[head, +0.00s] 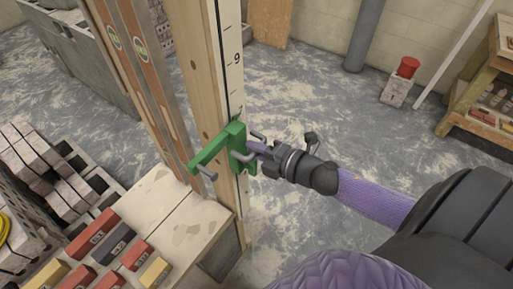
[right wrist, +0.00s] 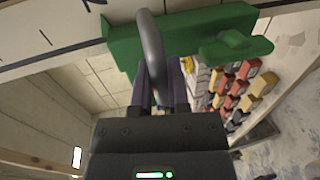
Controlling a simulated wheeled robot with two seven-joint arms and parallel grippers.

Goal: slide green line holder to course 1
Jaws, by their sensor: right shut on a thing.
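The green line holder (head: 236,148) sits around a wooden post (head: 201,60) that carries a white scale strip (head: 231,50). A figure 9 shows on the strip well above the holder. My right gripper (head: 254,150) reaches in from the right and is shut on the holder's grey handle. In the right wrist view the green line holder (right wrist: 185,32) spans the top, and the curved grey handle (right wrist: 151,48) passes between the fingers of my right gripper (right wrist: 160,82). The lower marks on the strip are too small to read. My left gripper is not in view.
Coloured labelled blocks (head: 93,236) lie on a ledge at the lower left, near stacked grey bricks (head: 45,160). A red pot on a block (head: 397,90) and a wooden shelf (head: 480,95) stand back right. The floor between is clear.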

